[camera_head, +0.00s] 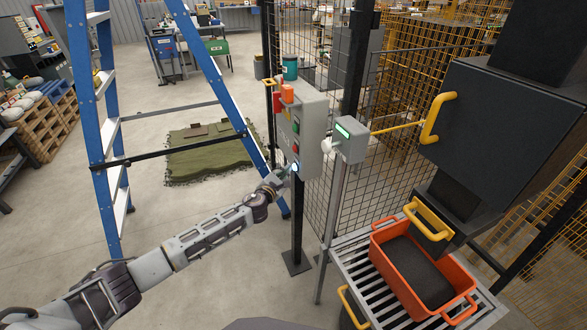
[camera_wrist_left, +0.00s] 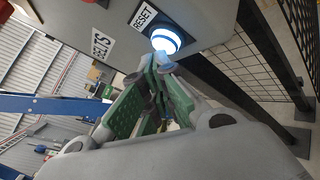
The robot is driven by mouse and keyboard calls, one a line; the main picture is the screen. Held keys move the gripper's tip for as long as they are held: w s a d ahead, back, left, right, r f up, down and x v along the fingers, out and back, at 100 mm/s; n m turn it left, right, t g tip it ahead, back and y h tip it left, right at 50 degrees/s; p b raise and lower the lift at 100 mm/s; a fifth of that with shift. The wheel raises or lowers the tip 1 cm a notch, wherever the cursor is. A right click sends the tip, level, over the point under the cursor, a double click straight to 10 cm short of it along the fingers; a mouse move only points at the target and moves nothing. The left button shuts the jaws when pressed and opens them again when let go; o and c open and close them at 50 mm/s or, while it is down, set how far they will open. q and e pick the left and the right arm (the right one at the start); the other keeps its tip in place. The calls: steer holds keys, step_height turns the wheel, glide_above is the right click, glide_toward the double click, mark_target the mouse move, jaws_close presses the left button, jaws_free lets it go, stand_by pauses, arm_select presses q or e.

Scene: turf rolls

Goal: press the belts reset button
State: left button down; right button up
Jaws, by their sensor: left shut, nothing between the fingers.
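The belts reset button (camera_wrist_left: 165,41) glows white-blue with a blue ring at the lower edge of the grey control box (camera_head: 312,135). RESET and BELTS labels sit beside it in the left wrist view. It also shows as a bright spot in the head view (camera_head: 294,168). My left gripper (camera_head: 284,173) is shut and empty, its green-padded fingers (camera_wrist_left: 158,62) pointing at the button. The fingertips overlap the button's lower edge in the wrist view; I cannot tell whether they touch it. My right gripper is not in view.
Mesh fencing runs behind the box. A grey post unit with a green display (camera_head: 348,140) stands to the right. An orange crate (camera_head: 385,253) sits on a roller conveyor. Green turf (camera_head: 205,155) lies on the floor.

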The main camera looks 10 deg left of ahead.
arm_select(q)
steer(key=shift+w+d, duration=0.25)
steer(key=shift+d, duration=0.1)
stand_by(1.1)
steer(key=shift+a, duration=0.1)
steer(key=shift+s+a+p, duration=0.4)
steer(key=shift+s+a, duration=0.05)
steer(key=shift+a, duration=0.1)
steer(key=shift+s+a, duration=0.1)
steer(key=shift+a, duration=0.05)
stand_by(0.3)
steer(key=s+a, duration=0.1)
steer(key=a, duration=0.1)
steer(key=s+a, duration=0.1)
steer(key=a, duration=0.1)
steer(key=shift+s+p, duration=0.35)
steer(key=shift+p, duration=0.05)
steer(key=shift+n, duration=0.3)
stand_by(0.8)
